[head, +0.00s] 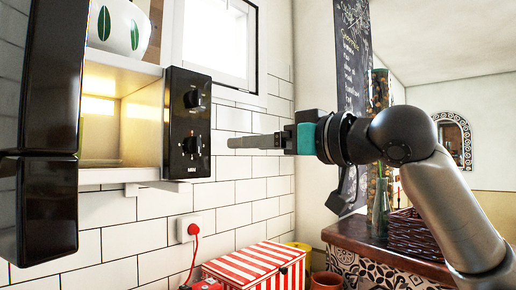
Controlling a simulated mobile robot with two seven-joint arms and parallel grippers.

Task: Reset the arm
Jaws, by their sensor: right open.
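My right arm comes in from the right. Its gripper (232,142) points left, with its fingertips a little to the right of the microwave's black control panel (176,125). I see a gap between the fingertips and the panel, and nothing held. The fingers overlap edge-on, so the gap between them is hidden. The microwave's dark door (50,130) stands open at the left. Its lit cavity (100,120) looks empty in the part that shows. My left gripper is not in view.
A white bowl with green leaves (112,28) stands on top of the microwave. Below are a red-and-white striped box (255,268) and a wall socket with a red plug (188,229). A wooden counter (375,237) with a woven tray (412,231) and a bottle (380,208) lies under my right arm.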

